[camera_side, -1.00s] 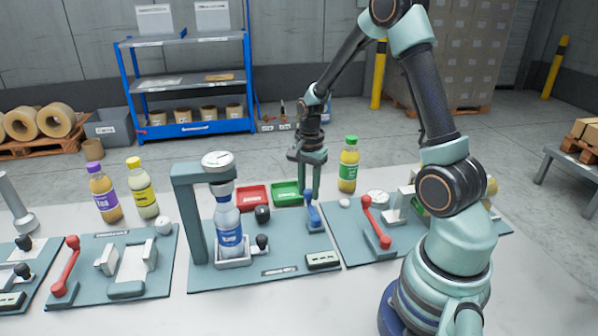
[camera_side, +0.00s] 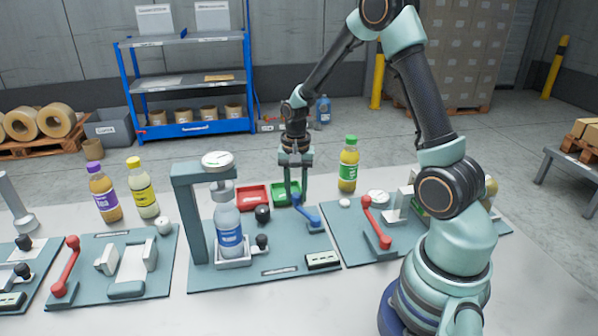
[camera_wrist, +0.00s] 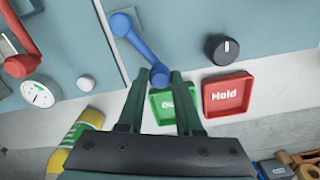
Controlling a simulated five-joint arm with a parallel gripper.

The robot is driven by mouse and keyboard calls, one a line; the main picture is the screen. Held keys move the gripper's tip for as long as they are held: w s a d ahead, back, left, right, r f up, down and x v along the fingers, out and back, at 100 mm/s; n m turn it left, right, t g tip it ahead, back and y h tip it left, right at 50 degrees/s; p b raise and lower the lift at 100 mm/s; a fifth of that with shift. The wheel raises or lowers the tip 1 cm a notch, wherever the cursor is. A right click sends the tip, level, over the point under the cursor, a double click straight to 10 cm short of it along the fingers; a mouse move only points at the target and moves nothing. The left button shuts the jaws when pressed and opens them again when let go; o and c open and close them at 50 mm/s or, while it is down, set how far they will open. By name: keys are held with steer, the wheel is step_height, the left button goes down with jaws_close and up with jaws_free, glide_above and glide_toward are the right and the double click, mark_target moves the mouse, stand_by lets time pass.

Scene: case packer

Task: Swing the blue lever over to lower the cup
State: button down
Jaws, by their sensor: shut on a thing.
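The blue lever (camera_side: 309,216) stands at the right of the middle station and leans left in the side view. My gripper (camera_side: 296,199) is shut on its free end. The wrist view shows the blue lever (camera_wrist: 143,46) running from its pivot to the knob between my fingertips (camera_wrist: 160,78). The grey cup (camera_side: 222,190) hangs under the round dial of the press frame (camera_side: 187,215). It sits over the top of the clear bottle (camera_side: 229,225), hiding the cap. The bottle stands upright in its holder.
A red tray (camera_wrist: 228,94) marked "Hold" and a green tray (camera_wrist: 160,105) lie close to my gripper. A black knob (camera_side: 262,213) is left of the lever. A green-capped bottle (camera_side: 348,168) and a red lever (camera_side: 375,222) stand to the right.

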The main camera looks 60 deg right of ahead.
steer(key=shift+w+a+n, duration=0.1)
steer(key=shift+a+n, duration=0.2)
steer(key=shift+n, duration=0.1)
steer(key=c, duration=0.6)
jaws_free()
steer(key=shift+r, duration=0.1)
step_height(320, 180, up, 12)
steer(key=shift+f, duration=0.1)
steer(key=s+a+r+n+t, duration=0.2)
steer(key=s+a+n, duration=0.1)
steer(key=a+n, duration=0.1)
steer(key=s+a+r+n+t, duration=0.1)
steer(key=s+a+r+n, duration=0.2)
steer(key=a+n, duration=0.1)
steer(key=s+a+r+n+t, duration=0.2)
steer(key=s+a+n, duration=0.1)
steer(key=a, duration=0.2)
steer(key=shift+a+r+n+t, duration=0.1)
steer(key=shift+r+n+t, duration=0.2)
steer(key=shift+n, duration=0.1)
